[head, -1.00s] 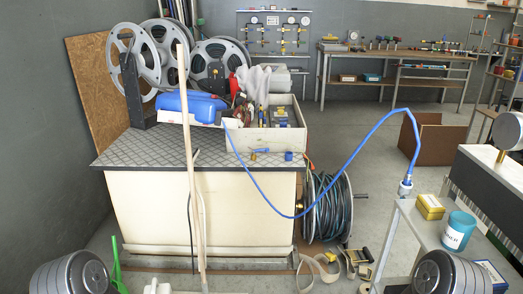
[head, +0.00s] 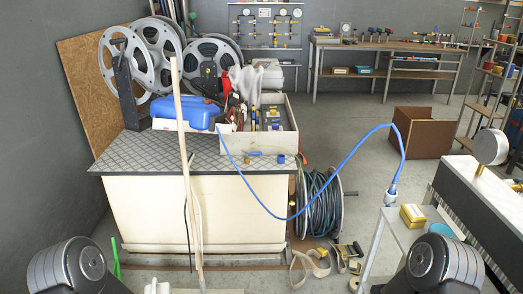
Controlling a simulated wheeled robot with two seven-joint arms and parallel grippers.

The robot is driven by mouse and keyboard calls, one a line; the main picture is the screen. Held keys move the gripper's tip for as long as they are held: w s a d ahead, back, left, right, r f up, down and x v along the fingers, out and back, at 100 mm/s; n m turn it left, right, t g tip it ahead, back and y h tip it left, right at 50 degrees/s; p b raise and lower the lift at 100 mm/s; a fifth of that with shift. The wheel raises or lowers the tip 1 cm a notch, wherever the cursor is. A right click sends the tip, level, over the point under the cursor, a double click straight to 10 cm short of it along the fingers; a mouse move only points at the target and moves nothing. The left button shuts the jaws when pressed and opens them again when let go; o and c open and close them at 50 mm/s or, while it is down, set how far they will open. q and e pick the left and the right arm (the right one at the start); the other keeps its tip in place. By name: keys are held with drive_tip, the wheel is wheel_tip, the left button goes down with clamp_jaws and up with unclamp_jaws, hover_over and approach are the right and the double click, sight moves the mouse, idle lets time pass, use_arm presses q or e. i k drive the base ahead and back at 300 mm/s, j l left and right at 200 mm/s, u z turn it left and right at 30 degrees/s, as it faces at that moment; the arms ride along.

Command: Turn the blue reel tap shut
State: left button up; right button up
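A blue rounded case (head: 187,111) sits on the checkered top of the cream cabinet, at left of centre in the head view. A blue hose (head: 340,168) starts near it, sags past the cabinet front and rises to the right, then drops to a metal fitting (head: 391,197) by the side table. A small blue piece (head: 281,159) and a small blue-and-yellow piece (head: 254,153) lie on the cabinet's front edge. I cannot tell which part is the blue reel tap. Neither gripper shows; only my dark arm parts are at the bottom corners.
The cream cabinet (head: 150,210) has a tall pale pole (head: 181,150) in front. A reel of dark green hose (head: 320,202) stands at its right. Straps (head: 312,264) lie on the floor. A side table with a yellow box (head: 412,216) is at right.

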sight(259, 153)
drive_tip(key=i+z, duration=0.2)
drive_tip(key=z, duration=0.25)
drive_tip(key=i+j+z, duration=0.1)
drive_tip(key=z, duration=0.3)
drive_tip(key=i+j+z, duration=0.45)
drive_tip(key=i+j, duration=1.15)
drive_tip(key=j, duration=0.15)
